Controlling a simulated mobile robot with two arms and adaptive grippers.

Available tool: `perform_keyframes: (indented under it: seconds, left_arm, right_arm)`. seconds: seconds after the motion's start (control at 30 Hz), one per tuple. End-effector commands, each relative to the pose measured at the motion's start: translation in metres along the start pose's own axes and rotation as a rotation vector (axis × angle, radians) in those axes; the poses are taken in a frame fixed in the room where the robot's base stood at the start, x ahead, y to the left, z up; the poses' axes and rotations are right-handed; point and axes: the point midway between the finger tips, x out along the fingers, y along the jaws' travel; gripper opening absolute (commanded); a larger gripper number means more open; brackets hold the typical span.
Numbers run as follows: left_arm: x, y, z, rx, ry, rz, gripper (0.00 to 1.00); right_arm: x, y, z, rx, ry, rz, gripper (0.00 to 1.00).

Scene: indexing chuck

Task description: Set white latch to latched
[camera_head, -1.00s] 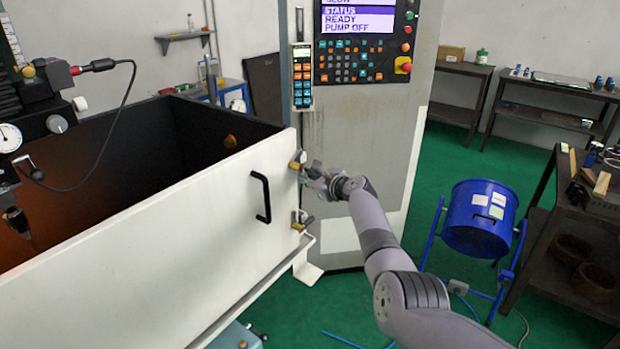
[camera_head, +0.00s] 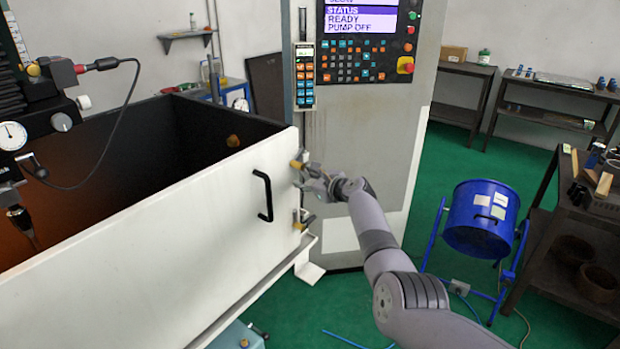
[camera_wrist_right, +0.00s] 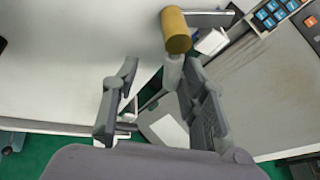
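A latch with a brass-yellow knob (camera_head: 297,163) sits high on the right end of the white panel (camera_head: 200,208). In the right wrist view this yellow knob (camera_wrist_right: 176,30) is at the top centre, with a pale stem below it. My right gripper (camera_head: 308,173) is at this latch. In the wrist view its fingers (camera_wrist_right: 161,72) are apart, and the stem shows between them, closer to the right finger; contact cannot be told. My left gripper is not in view.
A black handle (camera_head: 264,196) stands out from the panel left of the latches. A control cabinet (camera_head: 345,130) with keypad and screen stands just behind. A blue drum (camera_head: 481,218) on a stand and a dark bench (camera_head: 565,220) are at right. Green floor is open between.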

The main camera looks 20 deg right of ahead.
Motion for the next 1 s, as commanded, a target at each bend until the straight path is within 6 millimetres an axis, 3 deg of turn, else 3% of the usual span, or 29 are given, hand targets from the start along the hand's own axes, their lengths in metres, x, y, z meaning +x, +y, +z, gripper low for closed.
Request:
perform_keyframes:
  seconds: [0.03, 0.67, 1.0]
  left_arm:
    - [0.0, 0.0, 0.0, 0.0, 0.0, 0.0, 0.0]
    - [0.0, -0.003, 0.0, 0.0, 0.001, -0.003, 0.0]
    - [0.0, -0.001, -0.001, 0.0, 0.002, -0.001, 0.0]
  right_arm:
    - [0.002, 0.007, -0.003, 0.003, 0.005, 0.013, 0.36]
    - [-0.001, -0.001, 0.0, -0.001, 0.0, -0.002, 0.36]
    - [-0.019, -0.002, 0.0, -0.004, -0.003, -0.003, 0.36]
